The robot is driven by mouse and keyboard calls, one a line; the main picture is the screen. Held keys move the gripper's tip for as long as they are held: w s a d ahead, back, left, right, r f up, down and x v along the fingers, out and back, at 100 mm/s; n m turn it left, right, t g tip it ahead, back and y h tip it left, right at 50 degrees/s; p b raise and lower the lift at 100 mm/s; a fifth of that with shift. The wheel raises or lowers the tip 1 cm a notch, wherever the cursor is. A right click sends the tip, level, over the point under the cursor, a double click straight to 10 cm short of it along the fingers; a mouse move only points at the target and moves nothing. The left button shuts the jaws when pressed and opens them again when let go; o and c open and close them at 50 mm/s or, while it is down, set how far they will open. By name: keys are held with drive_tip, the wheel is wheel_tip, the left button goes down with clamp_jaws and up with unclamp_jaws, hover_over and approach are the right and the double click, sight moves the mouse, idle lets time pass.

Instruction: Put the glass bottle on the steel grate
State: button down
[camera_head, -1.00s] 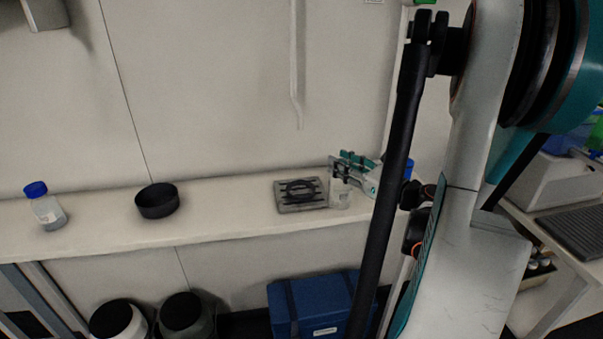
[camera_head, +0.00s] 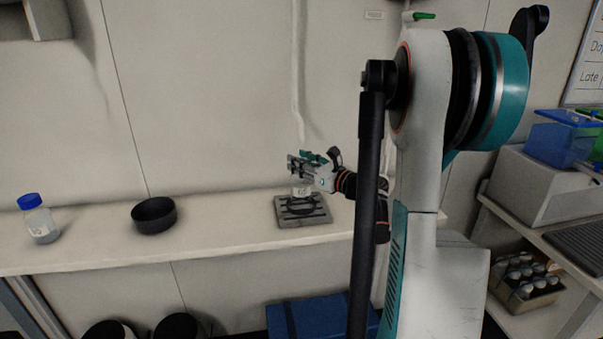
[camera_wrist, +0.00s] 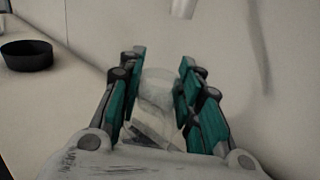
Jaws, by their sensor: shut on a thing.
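My gripper (camera_head: 303,165) is shut on a clear glass bottle (camera_head: 302,189). In the head view the bottle is upright over the steel grate (camera_head: 318,219), a grey slatted plate on the bench shelf. Its base overlaps the dark middle of the grate, and I cannot tell whether it touches. In the wrist view the see-through bottle (camera_wrist: 154,105) stands between my teal-padded fingers (camera_wrist: 155,92). The grate is hard to make out there, seen only as dark shapes through the glass.
A black bowl (camera_head: 154,216) stands on the shelf left of the grate. A blue-capped bottle (camera_head: 39,220) is at the far left. The pale shelf (camera_head: 225,225) is clear between bowl and grate. A blue box (camera_head: 315,320) sits below.

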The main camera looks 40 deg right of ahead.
drive_tip(key=shift+s+f+b, duration=0.1)
drive_tip(key=shift+f+b, duration=0.2)
drive_tip(key=shift+f, duration=0.8)
drive_tip(key=shift+f, duration=0.2)
drive_tip(key=c, duration=1.2)
unclamp_jaws()
drive_tip(key=shift+o, duration=0.2)
drive_tip(key=shift+r, duration=0.15)
drive_tip(key=shift+s+r, duration=0.1)
drive_tip(key=shift+s, duration=0.1)
drive_tip(key=s+p, duration=0.2)
drive_tip(key=s, duration=0.9)
drive_tip(key=shift+s+d, duration=0.25)
drive_tip(key=shift+s, duration=0.05)
